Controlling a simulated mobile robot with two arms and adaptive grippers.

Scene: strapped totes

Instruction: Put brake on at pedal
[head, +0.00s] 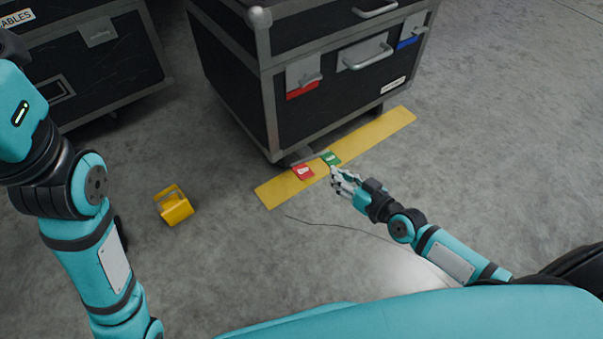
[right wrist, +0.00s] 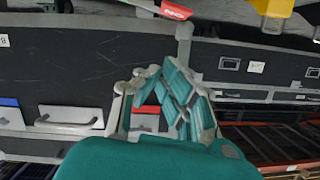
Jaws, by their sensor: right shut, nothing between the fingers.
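A red pedal (head: 303,171) and a green pedal (head: 331,158) stick out at the foot of a black flight case (head: 325,105), side by side over a yellow floor strip (head: 390,127). The red pedal, with white lettering, also shows at the top edge of the right wrist view (right wrist: 176,10). My right gripper (head: 337,175) is shut and empty, just on the near side of the green pedal. I cannot tell whether it touches it. Its closed fingers also show in the right wrist view (right wrist: 160,88). My left arm shows at the left, but its gripper is not visible.
A yellow block with a handle (head: 175,209) stands on the floor left of the strip. A second black case (head: 100,65) stands at the back left. A thin dark line (head: 335,224) runs across the floor near my right arm. Concrete between the cases and me is mostly clear.

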